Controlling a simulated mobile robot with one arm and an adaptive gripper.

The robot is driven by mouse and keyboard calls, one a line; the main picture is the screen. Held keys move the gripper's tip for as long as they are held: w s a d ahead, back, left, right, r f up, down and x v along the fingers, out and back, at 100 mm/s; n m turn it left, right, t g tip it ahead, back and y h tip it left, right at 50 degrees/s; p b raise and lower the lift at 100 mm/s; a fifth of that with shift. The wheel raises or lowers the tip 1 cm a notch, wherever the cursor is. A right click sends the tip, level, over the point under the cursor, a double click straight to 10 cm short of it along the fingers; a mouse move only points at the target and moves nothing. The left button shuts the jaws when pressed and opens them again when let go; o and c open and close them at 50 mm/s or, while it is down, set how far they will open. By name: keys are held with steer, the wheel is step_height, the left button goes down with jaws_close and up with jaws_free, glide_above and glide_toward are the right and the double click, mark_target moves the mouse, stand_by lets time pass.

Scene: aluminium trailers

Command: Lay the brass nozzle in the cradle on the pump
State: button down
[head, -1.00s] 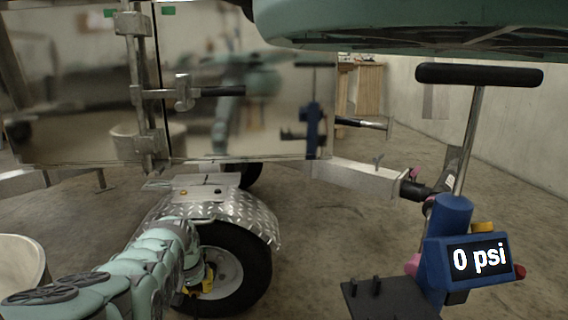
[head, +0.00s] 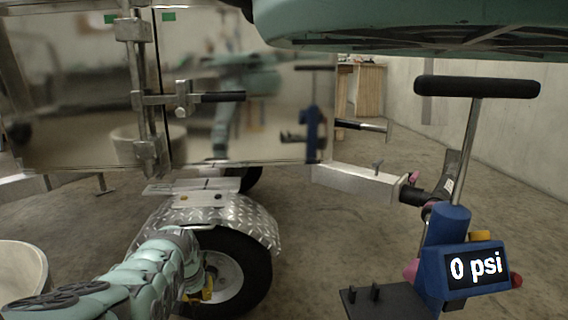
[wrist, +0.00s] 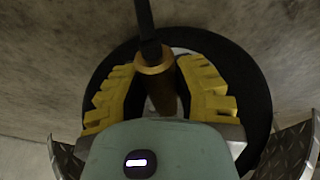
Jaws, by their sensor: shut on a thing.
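The brass nozzle (wrist: 155,62), with a dark hose running up from it, is between the yellow fingers of my gripper (wrist: 157,78) in the wrist view. My gripper is shut on it, in front of the trailer wheel. In the head view the yellow fingers (head: 208,286) show low at the wheel, partly behind my arm; the nozzle cannot be made out there. The blue pump (head: 452,235) stands at the right and its display reads 0 psi. A black plate with two short upright pegs, apparently the cradle (head: 385,304), sticks out on its left, with nothing on it.
The trailer wheel (head: 232,262) sits under a diamond-plate fender (head: 215,212). The pump's black T-handle (head: 477,87) rises high. The trailer tongue (head: 355,182) reaches toward the pump. A pale round container (head: 20,272) is at lower left. Bare floor lies between wheel and pump.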

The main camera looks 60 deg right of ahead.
mark_target(194, 301)
steer(key=shift+s+a+r+p, duration=0.1)
steer(key=shift+s+a+p, duration=0.4)
steer(key=shift+p, duration=0.45)
steer(key=shift+a+p, duration=0.15)
steer(key=shift+p, duration=0.15)
steer(key=shift+s+a+p, duration=0.5)
steer(key=shift+a+p, duration=0.1)
steer(key=shift+p, duration=0.35)
steer(key=shift+s+a+p, duration=0.3)
steer(key=shift+a+p, duration=0.1)
steer(key=shift+p, duration=0.2)
